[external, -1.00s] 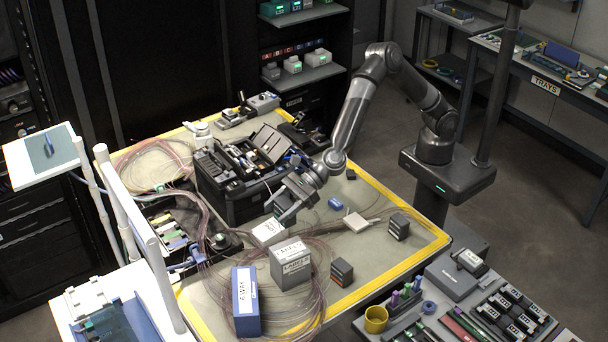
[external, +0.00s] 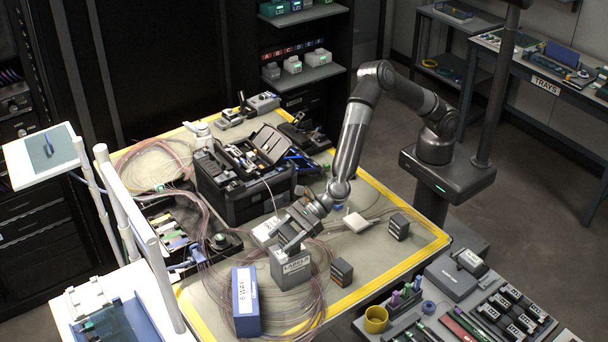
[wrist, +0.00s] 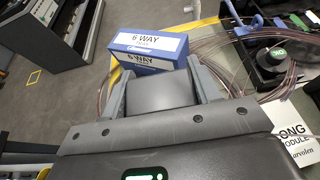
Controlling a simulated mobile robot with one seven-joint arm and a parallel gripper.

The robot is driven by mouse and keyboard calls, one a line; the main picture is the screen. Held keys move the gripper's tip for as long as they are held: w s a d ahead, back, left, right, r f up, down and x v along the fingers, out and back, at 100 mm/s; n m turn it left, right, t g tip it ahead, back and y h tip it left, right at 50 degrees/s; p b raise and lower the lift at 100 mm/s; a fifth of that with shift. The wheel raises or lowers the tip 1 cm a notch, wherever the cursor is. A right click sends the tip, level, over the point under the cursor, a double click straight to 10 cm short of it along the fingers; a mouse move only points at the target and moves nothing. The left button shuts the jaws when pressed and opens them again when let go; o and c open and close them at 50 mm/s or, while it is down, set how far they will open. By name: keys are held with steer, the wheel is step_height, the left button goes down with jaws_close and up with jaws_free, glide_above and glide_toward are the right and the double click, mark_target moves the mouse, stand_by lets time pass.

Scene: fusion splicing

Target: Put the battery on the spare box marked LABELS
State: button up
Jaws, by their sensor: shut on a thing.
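My gripper (external: 291,243) is over the grey spare box (external: 290,272) marked LABELS in the external view and covers much of its top. It is shut on a dark grey block, the battery (wrist: 160,88), which sits between the two fingers in the wrist view. I cannot tell whether the battery touches the box top. The LABELS box is hidden in the wrist view.
A blue 6 WAY box (external: 246,303) stands left of the LABELS box; it also shows in the wrist view (wrist: 148,52). A dark block (external: 342,272) is close on the right, another (external: 398,228) farther back. Loose fibre loops surround the boxes. An open tool case (external: 245,180) stands behind.

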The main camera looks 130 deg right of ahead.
steer(key=o, duration=1.2)
steer(key=shift+f, duration=0.1)
steer(key=shift+c, duration=0.2)
steer(key=shift+s+r, duration=0.15)
steer(key=shift+r, duration=0.1)
steer(key=v, duration=1.1)
steer(key=shift+s+r, duration=0.2)
steer(key=shift+s, duration=0.15)
steer(key=s+d+r+n+g+y, duration=0.1)
steer(key=s+r+n+g, duration=0.1)
steer(key=s+r+n, duration=0.55)
steer(key=s+d+r+n+g+y, duration=0.1)
steer(key=s+r+n+y, duration=0.15)
steer(key=s+n, duration=0.95)
steer(key=s+d+n+g+h, duration=0.1)
steer(key=s+d+n, duration=0.3)
steer(key=s, duration=0.5)
steer(key=s+d+n+g+h, duration=0.1)
steer(key=s+d+n+g, duration=0.1)
steer(key=s+d+n, duration=0.2)
steer(key=s+d+n+g+h, duration=0.1)
steer(key=s+d+n, duration=0.4)
steer(key=s, duration=0.9)
steer(key=n+g, duration=0.1)
steer(key=n, duration=0.2)
steer(key=shift+s, duration=0.3)
steer(key=shift+r+n+h, duration=0.1)
steer(key=shift+n+h, duration=0.15)
